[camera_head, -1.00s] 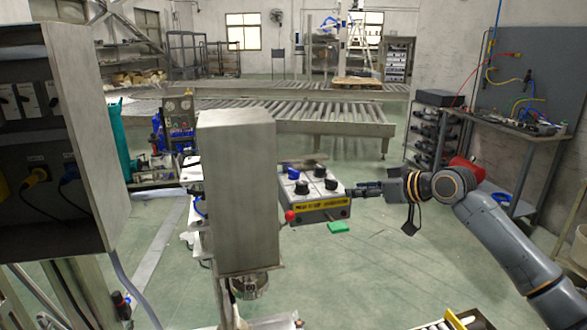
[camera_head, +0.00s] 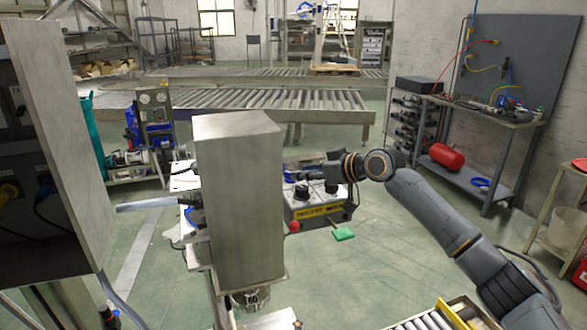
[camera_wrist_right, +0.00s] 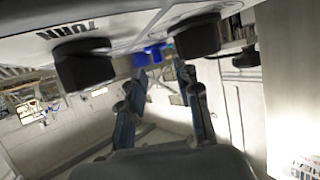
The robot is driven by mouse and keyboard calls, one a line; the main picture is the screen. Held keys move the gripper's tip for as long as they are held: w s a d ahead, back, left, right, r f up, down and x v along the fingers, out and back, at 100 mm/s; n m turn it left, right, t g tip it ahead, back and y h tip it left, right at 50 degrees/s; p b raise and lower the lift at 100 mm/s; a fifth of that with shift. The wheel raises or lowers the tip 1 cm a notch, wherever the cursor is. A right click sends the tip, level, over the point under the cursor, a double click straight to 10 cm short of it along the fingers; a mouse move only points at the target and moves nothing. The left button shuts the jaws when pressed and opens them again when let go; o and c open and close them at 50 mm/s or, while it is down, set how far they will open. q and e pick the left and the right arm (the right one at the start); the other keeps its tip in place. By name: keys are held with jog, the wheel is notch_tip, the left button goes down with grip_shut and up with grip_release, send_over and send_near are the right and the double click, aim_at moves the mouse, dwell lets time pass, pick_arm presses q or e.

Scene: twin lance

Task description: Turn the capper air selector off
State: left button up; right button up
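A control box (camera_head: 318,213) with a light top and a yellow label strip on its front stands right of a tall grey metal housing. Black selector knobs sit on its top; one shows near the front (camera_head: 331,189). My right gripper (camera_head: 300,175) reaches in from the right over the top and hides part of it. In the right wrist view, its two fingers (camera_wrist_right: 163,76) are apart with nothing between them. Two black knobs, left (camera_wrist_right: 85,65) and right (camera_wrist_right: 197,36), and a blue part (camera_wrist_right: 150,52) lie beyond the fingertips. I cannot read which knob is the capper air selector.
The tall grey housing (camera_head: 238,195) stands close left of the box. A red ball-shaped knob (camera_head: 294,226) is at the box's front left corner. A workbench (camera_head: 480,115) stands at right. Roller conveyors (camera_head: 270,98) cross behind.

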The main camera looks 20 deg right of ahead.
jog(key=x, duration=0.3)
jog(key=shift+r, duration=0.2)
jog(key=shift+w+a+f+p, duration=0.25)
jog(key=shift+w+p, duration=0.1)
jog(key=shift+w, duration=0.1)
jog(key=shift+w+f, duration=0.15)
pick_arm(q)
jog(key=shift+w+a+r, duration=0.2)
jog(key=shift+w+r, duration=0.15)
jog(key=shift+w, duration=0.25)
jog(key=shift+w+a+r, duration=0.15)
jog(key=shift+w+r, duration=0.15)
jog(key=shift+w, duration=0.25)
jog(key=shift+s, duration=0.1)
pick_arm(e)
grip_shut()
pick_arm(q)
jog(key=shift+s, duration=0.3)
